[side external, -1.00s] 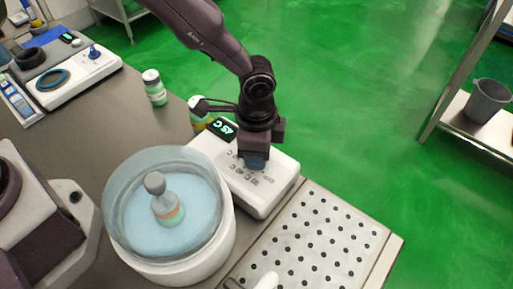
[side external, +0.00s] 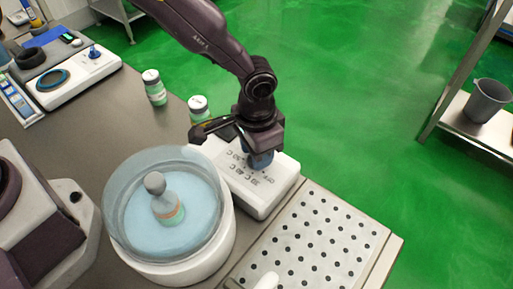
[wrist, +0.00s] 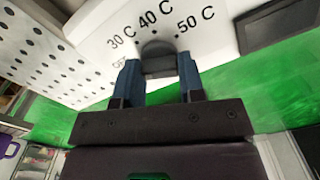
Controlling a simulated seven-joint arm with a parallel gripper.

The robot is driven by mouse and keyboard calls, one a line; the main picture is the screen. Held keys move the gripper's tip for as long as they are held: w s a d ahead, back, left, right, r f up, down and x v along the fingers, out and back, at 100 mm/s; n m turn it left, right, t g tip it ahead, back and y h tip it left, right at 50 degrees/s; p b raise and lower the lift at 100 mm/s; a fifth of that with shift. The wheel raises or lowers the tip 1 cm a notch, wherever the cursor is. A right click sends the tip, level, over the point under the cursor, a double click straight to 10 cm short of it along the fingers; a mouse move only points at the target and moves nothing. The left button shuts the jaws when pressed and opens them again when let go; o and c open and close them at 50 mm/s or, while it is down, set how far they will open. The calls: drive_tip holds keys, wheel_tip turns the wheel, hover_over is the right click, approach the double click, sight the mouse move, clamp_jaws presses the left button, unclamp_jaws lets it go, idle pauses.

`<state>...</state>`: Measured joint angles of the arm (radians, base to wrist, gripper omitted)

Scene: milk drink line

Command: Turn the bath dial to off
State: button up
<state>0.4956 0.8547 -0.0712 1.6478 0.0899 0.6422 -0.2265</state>
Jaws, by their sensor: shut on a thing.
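The bath's white control box (side external: 268,196) stands beside the round water bath (side external: 170,262). In the wrist view, the dark dial (wrist: 157,48) sits on the white panel (wrist: 205,50), below the printed marks 30 C, 40 C and 50 C. A partly blocked mark at the left looks like OFF. My gripper (wrist: 158,72) is shut on the dial, with one blue finger on each side. It also shows over the control box in the side view (side external: 261,162). I cannot clearly tell which mark the dial points to. A bottle with a grey cap (side external: 168,205) stands in the bath's water.
A perforated white board (side external: 312,240) lies to the right of the control box. Two green-labelled bottles (side external: 154,88) (side external: 198,104) stand behind the bath. A white device with a blue ring (side external: 75,75) is at the far left. A dark display (wrist: 283,22) is on the panel.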

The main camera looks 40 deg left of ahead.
sight(249, 161)
idle(0.4)
drive_tip(key=o, duration=0.9)
drive_tip(key=shift+o, duration=0.2)
wheel_tip(249, 161, up, 13)
drive_tip(key=s+a+r+n+t, duration=0.1)
drive_tip(key=s+a+r+t, duration=0.1)
drive_tip(key=s+a+r, duration=0.3)
drive_tip(key=s+a+r+n+t, duration=0.1)
drive_tip(key=s+a+r, duration=0.4)
drive_tip(key=a, duration=0.5)
drive_tip(key=s+a+r+n+t, duration=0.2)
drive_tip(key=s+a+r, duration=0.3)
drive_tip(key=s+a, duration=0.3)
drive_tip(key=shift+s+t, duration=0.2)
drive_tip(key=shift+t, duration=0.1)
